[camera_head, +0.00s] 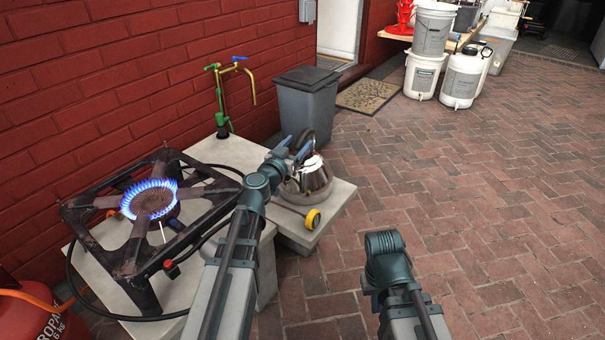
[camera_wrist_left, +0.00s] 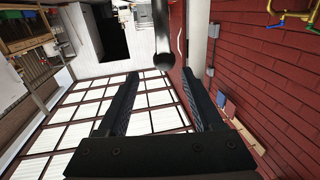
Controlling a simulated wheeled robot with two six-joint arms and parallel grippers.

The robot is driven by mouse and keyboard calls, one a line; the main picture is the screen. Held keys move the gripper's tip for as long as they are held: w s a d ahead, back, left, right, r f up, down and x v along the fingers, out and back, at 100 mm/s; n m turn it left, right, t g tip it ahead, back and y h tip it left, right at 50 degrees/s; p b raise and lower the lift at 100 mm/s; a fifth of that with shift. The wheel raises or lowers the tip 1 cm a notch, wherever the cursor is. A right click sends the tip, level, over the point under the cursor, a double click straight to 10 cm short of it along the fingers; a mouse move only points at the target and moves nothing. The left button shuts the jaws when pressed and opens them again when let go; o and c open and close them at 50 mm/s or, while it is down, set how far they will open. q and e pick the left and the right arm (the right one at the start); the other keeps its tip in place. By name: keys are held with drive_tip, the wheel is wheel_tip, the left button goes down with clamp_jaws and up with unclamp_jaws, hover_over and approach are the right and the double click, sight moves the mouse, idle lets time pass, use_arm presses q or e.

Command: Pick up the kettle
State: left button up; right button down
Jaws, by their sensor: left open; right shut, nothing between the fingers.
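The shiny steel kettle (camera_head: 309,178) stands upright on the low concrete slab right of the burner in the head view. My left gripper (camera_head: 296,145) is at the top of the kettle, by its dark handle, and partly covers it. In the left wrist view the two fingers of my left gripper (camera_wrist_left: 162,75) are spread apart. A dark rod with a rounded end, apparently the kettle's handle (camera_wrist_left: 163,58), shows in line with the gap near the fingertips. I cannot tell whether they touch. My right arm is at lower right in the head view, but its gripper does not show.
A lit gas burner (camera_head: 152,199) with blue flame sits left of the kettle. A brass tap (camera_head: 252,85) and a grey bin (camera_head: 307,103) stand behind. The brick paving (camera_head: 470,190) at right is clear.

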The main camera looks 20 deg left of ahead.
sight(301, 139)
use_arm(q)
drive_tip(key=w, duration=0.5)
drive_tip(key=shift+w+d+f+b, duration=0.1)
drive_tip(key=shift+w+f+b, duration=0.05)
drive_tip(key=shift+f+b, duration=0.25)
clamp_jaws()
idle(1.0)
